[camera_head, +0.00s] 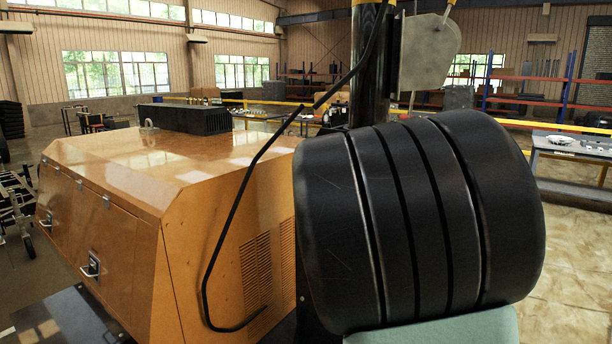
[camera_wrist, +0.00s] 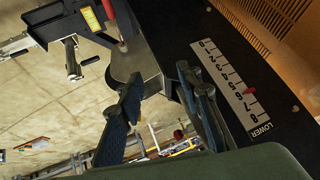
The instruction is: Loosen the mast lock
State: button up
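My gripper (camera_wrist: 160,76) shows in the wrist view with its two dark fingers apart and nothing between them. Ahead of the fingertips is a rounded grey plate (camera_wrist: 136,62) on a dark bracket. A red-handled lever (camera_wrist: 109,12) stands in front of the plate, above and left of the fingertips, apart from them. I cannot tell for sure that it is the mast lock. In the head view, the grey plate (camera_head: 430,50) is beside the black mast (camera_head: 370,75). My own large black arm link hides the mast's lower part and my gripper there.
The orange generator housing (camera_head: 130,180) stands left of the mast, with a thin bent black rod (camera_head: 238,205) in front of it. A numbered scale marked LOWER (camera_wrist: 232,88), with a red pointer, is right of my fingers. A workbench (camera_head: 570,148) stands far right.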

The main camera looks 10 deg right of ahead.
jog(key=w+d+r+t+h, duration=0.1)
jog(key=w+d+r+h, duration=0.2)
jog(key=w+d, duration=0.15)
jog(key=w+a+r+n+t+h+b, duration=0.1)
jog(key=w+a+r+t+h, duration=0.3)
jog(key=r, duration=0.6)
jog(key=w+a+r+t, duration=0.1)
jog(key=w+r+t, duration=0.3)
jog(key=r, duration=0.5)
jog(key=shift+g, duration=0.7)
jog(key=p+x, duration=0.2)
jog(key=x, duration=0.9)
jog(key=shift+s, duration=0.1)
jog(key=shift+c, duration=0.2)
grip_shut()
